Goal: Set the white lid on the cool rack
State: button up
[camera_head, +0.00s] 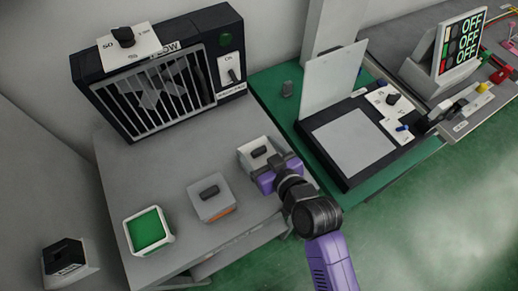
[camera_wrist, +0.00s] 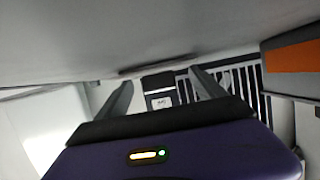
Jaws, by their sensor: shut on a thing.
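A white lid-like square piece (camera_head: 252,147) with a dark handle sits at the right part of the grey table in the head view. My gripper (camera_head: 266,166) is at its near side and shut on it, hiding its near edge. In the wrist view the two fingers of my gripper (camera_wrist: 160,93) stand apart; the held piece is not clear there. I cannot tell whether it touches the table. No part is clearly marked as the cool rack; a black barred fan unit (camera_head: 160,88) stands at the back of the table.
A grey-topped box (camera_head: 211,204) with an orange lower part stands left of my gripper. A white tray with a green inside (camera_head: 149,230) is further left. At right, a black-framed device (camera_head: 355,140) with an upright panel (camera_head: 330,82) stands on a green mat (camera_head: 275,82).

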jog(key=shift+s+f+b, duration=0.1)
jog(key=shift+f+b, duration=0.2)
jog(key=shift+f, duration=0.4)
jog(key=o, duration=1.3)
jog(key=shift+s+f, duration=0.1)
jog(key=shift+d+r+p, duration=0.1)
jog(key=shift+r+p, duration=0.55)
jog(key=v, duration=0.4)
jog(key=b+v, duration=0.1)
jog(key=v, duration=0.6)
jog(key=shift+s+d+r, duration=0.15)
jog(key=shift+r, duration=0.3)
jog(key=s+d+f+m+t+h, duration=0.1)
jog(key=s+d+f+m+h, duration=0.2)
jog(key=s+d, duration=0.45)
jog(key=s+d+r+m+t+h, duration=0.1)
jog(key=s+d+r, duration=0.1)
jog(key=s, duration=0.3)
jog(key=s+d+r+m+h, duration=0.1)
jog(key=s+d+r+h, duration=0.1)
jog(key=s+d+r, duration=0.1)
jog(key=s+d+r+m+t+h, duration=0.1)
jog(key=s+d+r, duration=0.1)
jog(key=s+d, duration=0.2)
jog(key=shift+s+r+m+t+h, duration=0.15)
jog(key=shift+s+r+m, duration=0.05)
jog(key=shift+s, duration=0.7)
jog(key=shift+s+r+m+t+h, duration=0.15)
jog(key=shift+s+m, duration=0.05)
jog(key=shift+s, duration=0.75)
